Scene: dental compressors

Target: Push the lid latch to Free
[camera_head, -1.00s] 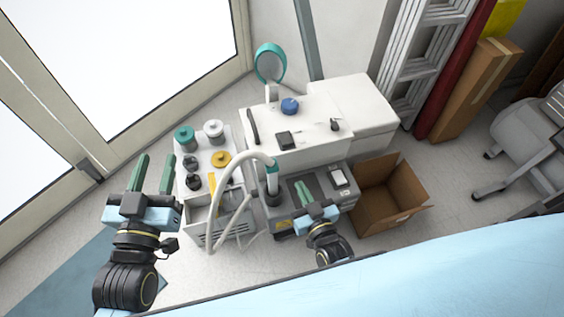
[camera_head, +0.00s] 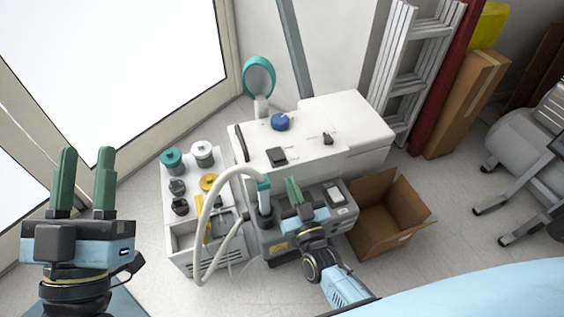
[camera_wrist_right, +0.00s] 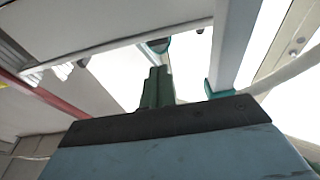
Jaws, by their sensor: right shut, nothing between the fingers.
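The white lidded compressor housing (camera_head: 290,137) stands in the middle of the head view. On it are a blue knob (camera_head: 280,122), a small black latch-like part (camera_head: 327,138) at the right, a dark square piece (camera_head: 277,156) at the front and a black bar handle (camera_head: 241,143) at the left. I cannot tell which dark part is the lid latch or read any marking. My right gripper (camera_head: 293,190) is shut and empty, over the grey unit in front of the housing. Its green fingers are together in the right wrist view (camera_wrist_right: 157,88). My left gripper (camera_head: 85,180) is open and empty at the far left.
A grey unit (camera_head: 275,245) with a pale hose (camera_head: 206,215) stands before the housing. A white tray of jars (camera_head: 190,222) is at its left, an open cardboard box (camera_head: 385,225) at its right. A ladder (camera_head: 410,75) leans behind.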

